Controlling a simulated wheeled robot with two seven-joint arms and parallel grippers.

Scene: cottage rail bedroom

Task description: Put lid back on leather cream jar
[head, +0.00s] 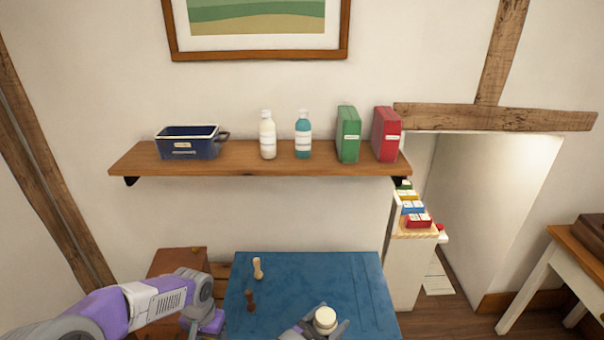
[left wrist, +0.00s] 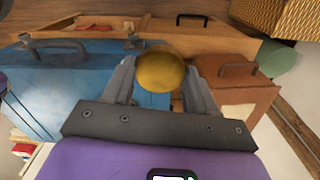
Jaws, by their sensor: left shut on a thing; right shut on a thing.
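The leather cream jar (head: 325,321) is a small pale round pot at the bottom of the head view, with its cream-coloured top facing up. My right gripper (head: 322,327) is shut around its sides and holds it over the blue case. A round golden-yellow lid (left wrist: 161,71) is between the fingers of my left gripper (left wrist: 160,78), which is shut on it in the left wrist view. In the head view my left arm comes in from the left, and its fingers and the lid cannot be made out there. The lid and jar are apart.
Two brushes, one pale (head: 257,268) and one dark (head: 250,300), are on the blue case (head: 310,268). A brown case (head: 178,261) is to its left. Above, a wall shelf (head: 245,171) holds a blue tub (head: 188,148), two bottles and two boxes.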

